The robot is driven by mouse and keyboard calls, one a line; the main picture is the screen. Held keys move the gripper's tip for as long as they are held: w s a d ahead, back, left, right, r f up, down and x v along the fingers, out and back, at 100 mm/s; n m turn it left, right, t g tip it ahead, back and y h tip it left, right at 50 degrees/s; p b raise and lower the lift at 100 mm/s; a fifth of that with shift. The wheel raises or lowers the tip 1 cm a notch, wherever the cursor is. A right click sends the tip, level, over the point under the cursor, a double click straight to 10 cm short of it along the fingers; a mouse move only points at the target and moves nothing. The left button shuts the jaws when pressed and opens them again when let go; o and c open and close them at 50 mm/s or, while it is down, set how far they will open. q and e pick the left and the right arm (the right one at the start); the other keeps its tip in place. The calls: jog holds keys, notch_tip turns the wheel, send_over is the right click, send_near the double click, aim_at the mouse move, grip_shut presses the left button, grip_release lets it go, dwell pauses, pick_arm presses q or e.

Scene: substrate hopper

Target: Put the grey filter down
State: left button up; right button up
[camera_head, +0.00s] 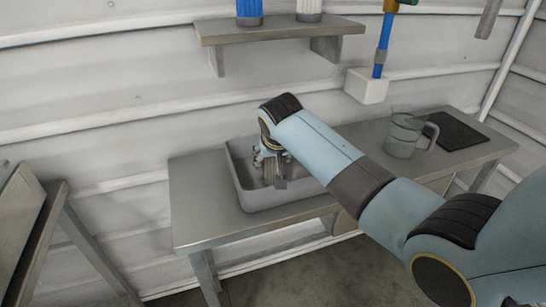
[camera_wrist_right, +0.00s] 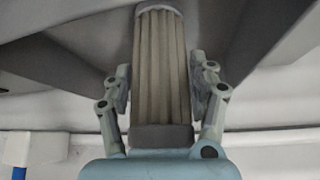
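The grey filter (camera_wrist_right: 161,70) is a pleated cylinder with a darker end cap, filling the middle of the right wrist view. My right gripper (camera_wrist_right: 161,88) has one finger on each side of it, with the pads close against its sides. In the head view my right gripper (camera_head: 271,168) points down inside a grey basin (camera_head: 240,187) on the metal table. The filter is small and partly hidden by the gripper there, and I cannot tell whether it touches the basin floor. My left gripper is out of view.
The basin stands on a metal table (camera_head: 192,212) with clear surface to its left. A clear jug (camera_head: 402,139) and a dark flat plate (camera_head: 455,131) are at the right. A wall shelf (camera_head: 280,29) holds a blue and a white filter. A white block (camera_head: 367,87) hangs under a blue tube.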

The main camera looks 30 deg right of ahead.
jog(key=shift+o, duration=1.3)
jog(key=shift+r, duration=0.15)
jog(key=p+v, duration=0.1)
jog(key=v, duration=1.1)
